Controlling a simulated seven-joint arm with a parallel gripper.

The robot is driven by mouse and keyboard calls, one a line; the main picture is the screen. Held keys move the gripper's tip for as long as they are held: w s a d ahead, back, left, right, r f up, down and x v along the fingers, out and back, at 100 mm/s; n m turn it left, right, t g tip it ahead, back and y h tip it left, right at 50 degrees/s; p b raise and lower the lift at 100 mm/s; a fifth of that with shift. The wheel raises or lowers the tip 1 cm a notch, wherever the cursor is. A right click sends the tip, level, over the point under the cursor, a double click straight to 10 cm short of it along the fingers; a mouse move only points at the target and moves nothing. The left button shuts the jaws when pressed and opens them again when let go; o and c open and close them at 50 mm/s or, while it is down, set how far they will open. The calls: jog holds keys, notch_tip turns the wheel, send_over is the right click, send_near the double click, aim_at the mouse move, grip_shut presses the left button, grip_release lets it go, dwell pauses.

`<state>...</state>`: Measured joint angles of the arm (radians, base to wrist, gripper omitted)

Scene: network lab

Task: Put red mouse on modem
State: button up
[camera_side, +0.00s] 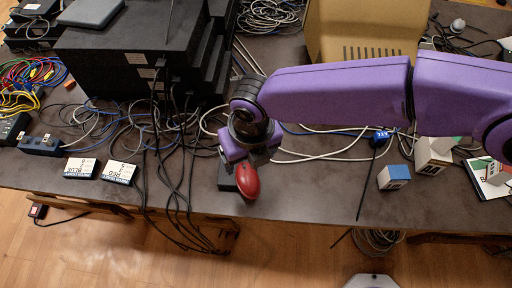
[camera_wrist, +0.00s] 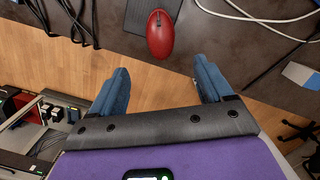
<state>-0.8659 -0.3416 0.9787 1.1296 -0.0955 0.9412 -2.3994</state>
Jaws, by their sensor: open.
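The red mouse (camera_side: 247,181) lies near the table's front edge. In the wrist view the mouse (camera_wrist: 160,35) is ahead of the fingertips, roughly in line with the gap between them. A dark, flat, ridged box, which looks like the modem (camera_side: 227,180), is against the mouse's left side in the side view. In the wrist view this box (camera_wrist: 152,10) shows behind the mouse, which overlaps its end; I cannot tell whether the mouse rests on it. My gripper (camera_wrist: 161,65) is open and empty, apart from the mouse. In the side view my gripper (camera_side: 250,152) is just behind the mouse.
Tangled cables (camera_side: 180,190) lie left of the mouse and hang over the front edge. A stack of black equipment (camera_side: 125,60) stands at the back left. White-and-black boxes (camera_side: 119,172) lie at the left. A blue-and-white box (camera_side: 393,177) stands to the right, with clear table between.

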jog(key=shift+r, duration=0.1)
jog(key=d+r+m, duration=0.6)
jog(key=d+m, duration=0.1)
jog(key=d, duration=0.5)
jog(key=d+r+m, duration=0.5)
jog(key=d+m, duration=0.2)
jog(key=d, duration=0.5)
jog(key=s+d+m, duration=0.4)
jog(key=d+m, duration=0.1)
jog(key=d, duration=0.4)
jog(key=s+d+m, duration=0.4)
jog(key=d+m, duration=0.1)
jog(key=d, duration=0.5)
jog(key=s+d+r+m+g, duration=0.1)
jog(key=s+d+m, duration=0.3)
jog(key=d, duration=0.6)
jog(key=shift+s+m, duration=0.15)
jog(key=shift+m, duration=0.55)
